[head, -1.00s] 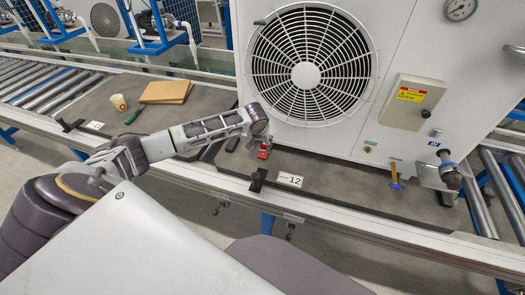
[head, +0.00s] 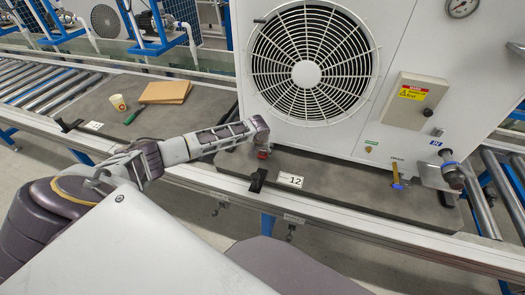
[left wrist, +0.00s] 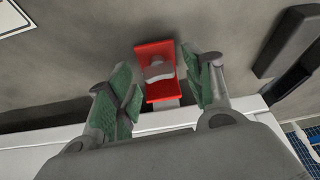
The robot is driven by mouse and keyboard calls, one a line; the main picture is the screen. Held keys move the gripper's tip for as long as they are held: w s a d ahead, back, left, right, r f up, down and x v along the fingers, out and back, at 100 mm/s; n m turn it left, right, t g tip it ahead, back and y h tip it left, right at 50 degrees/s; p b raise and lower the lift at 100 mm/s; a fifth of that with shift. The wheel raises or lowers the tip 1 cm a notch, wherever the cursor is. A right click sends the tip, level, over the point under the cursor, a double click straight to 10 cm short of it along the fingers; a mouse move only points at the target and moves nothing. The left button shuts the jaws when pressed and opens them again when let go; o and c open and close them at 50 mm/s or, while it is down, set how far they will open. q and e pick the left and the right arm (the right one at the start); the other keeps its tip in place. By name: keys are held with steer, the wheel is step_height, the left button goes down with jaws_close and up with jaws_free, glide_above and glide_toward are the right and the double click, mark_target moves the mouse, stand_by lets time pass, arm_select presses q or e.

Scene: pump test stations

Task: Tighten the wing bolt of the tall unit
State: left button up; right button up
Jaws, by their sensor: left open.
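The tall unit (head: 395,50) is a white cabinet with a large round fan grille. At its lower left foot sits a small red bracket (head: 263,154), partly hidden by my left arm. In the left wrist view the red bracket (left wrist: 155,50) carries a grey wing bolt (left wrist: 158,71), its wing lying roughly across the picture. My left gripper (left wrist: 157,76) is open, with a green-padded finger on each side of the bolt. A gap shows on both sides; whether either finger touches it I cannot tell. My right gripper is not in view.
A bench edge with a black clamp (head: 257,181) and a "12" label (head: 290,179) runs in front. A yellow-handled part (head: 397,178) and a pipe fitting (head: 452,175) are at the right. A cup (head: 118,102) and brown boards (head: 165,92) lie left.

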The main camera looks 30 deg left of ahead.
arm_select(q)
steer(key=shift+c, duration=0.3)
steer(key=c, duration=1)
steer(key=shift+o, duration=0.2)
